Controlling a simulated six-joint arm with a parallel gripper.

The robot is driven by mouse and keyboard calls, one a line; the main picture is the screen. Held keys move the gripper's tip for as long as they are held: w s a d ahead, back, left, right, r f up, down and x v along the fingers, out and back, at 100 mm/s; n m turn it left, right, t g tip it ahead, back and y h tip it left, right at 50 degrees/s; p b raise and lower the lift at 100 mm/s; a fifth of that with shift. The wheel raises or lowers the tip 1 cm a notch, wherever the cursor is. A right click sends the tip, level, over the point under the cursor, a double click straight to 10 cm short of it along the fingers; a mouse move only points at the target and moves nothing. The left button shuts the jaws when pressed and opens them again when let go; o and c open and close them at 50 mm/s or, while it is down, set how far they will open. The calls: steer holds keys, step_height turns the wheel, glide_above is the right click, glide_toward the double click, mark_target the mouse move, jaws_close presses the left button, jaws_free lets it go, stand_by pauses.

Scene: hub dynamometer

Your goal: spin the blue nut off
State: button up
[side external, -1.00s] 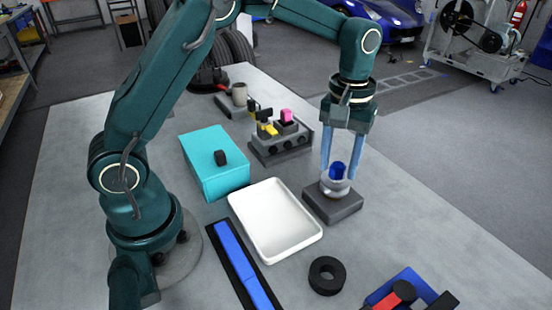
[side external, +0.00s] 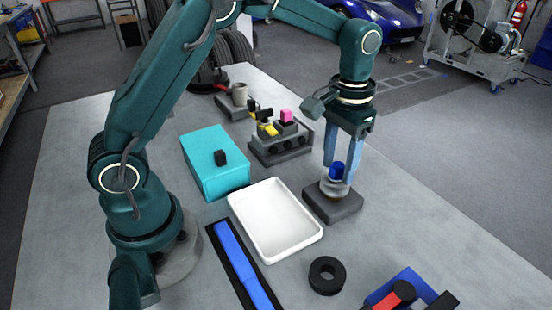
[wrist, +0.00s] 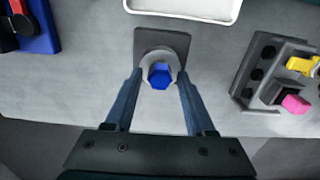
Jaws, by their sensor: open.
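The blue nut (side external: 337,170) sits on top of a light grey round hub (side external: 334,187) on a dark square base (side external: 333,205). In the wrist view the blue nut (wrist: 160,76) shows as a hexagon inside the grey ring of the hub. My gripper (side external: 341,170) points down over the hub. Its two blue fingers are open, one on each side of the nut. In the wrist view the fingers (wrist: 160,78) are apart, with clear space between them and the nut.
A white tray (side external: 239,222) lies left of the hub base. A grey block holder (side external: 280,150) with yellow and pink parts stands behind. A teal box (side external: 213,178) is further left.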

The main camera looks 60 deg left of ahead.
steer(key=m, duration=0.4)
steer(key=shift+m, duration=0.4)
steer(key=m, duration=0.4)
steer(key=shift+m, duration=0.3)
steer(key=m, duration=0.4)
steer(key=shift+m, duration=2.4)
